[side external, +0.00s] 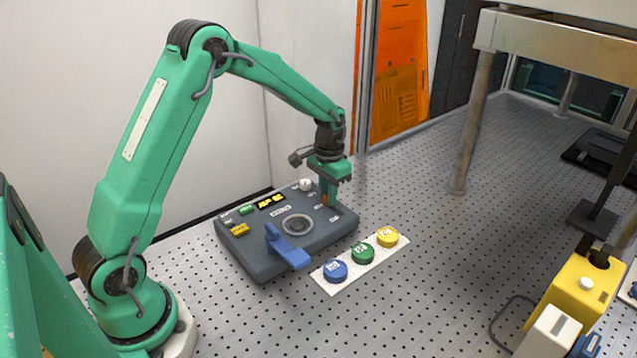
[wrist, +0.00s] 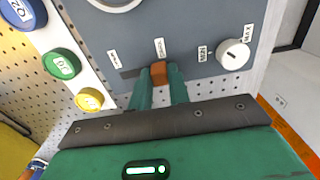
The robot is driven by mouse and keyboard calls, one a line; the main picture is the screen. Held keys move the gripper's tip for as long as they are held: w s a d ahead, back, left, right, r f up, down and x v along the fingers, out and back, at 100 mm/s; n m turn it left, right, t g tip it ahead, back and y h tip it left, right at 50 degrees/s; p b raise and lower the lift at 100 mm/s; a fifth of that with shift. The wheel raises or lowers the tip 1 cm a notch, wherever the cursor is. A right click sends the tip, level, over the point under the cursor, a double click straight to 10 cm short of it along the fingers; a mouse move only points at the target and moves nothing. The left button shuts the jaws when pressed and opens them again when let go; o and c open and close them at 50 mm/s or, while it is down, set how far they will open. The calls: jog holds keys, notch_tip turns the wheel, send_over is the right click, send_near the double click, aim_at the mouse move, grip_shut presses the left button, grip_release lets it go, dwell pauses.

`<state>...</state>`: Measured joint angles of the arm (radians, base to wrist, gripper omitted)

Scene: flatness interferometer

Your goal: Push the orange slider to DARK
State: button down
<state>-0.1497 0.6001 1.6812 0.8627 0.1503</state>
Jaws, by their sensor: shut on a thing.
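The orange slider (wrist: 159,73) sits in a dark slot on the grey control box (side external: 260,262). In the wrist view the slot shows to the slider's left, and two small white labels lie along it, too blurred to read. My gripper (wrist: 160,78) is shut on the slider, with one green finger on each side. In the side view my gripper (side external: 328,196) reaches down to the right back part of the box, and a bit of the orange slider (side external: 325,201) shows at the fingers.
A white strip with blue (side external: 335,270), green (side external: 362,253) and yellow (side external: 387,237) buttons lies in front. A yellow device (side external: 572,296) stands at right; the perforated table between is clear.

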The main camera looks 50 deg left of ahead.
jog(key=shift+a+r, duration=0.1)
jog(key=shift+a, duration=0.25)
jog(key=c, duration=1.3)
grip_release()
jog(key=shift+d, duration=0.1)
jog(key=shift+r, duration=0.2)
notch_tip(320, 180, up, 7)
jog(key=shift+r, duration=0.2)
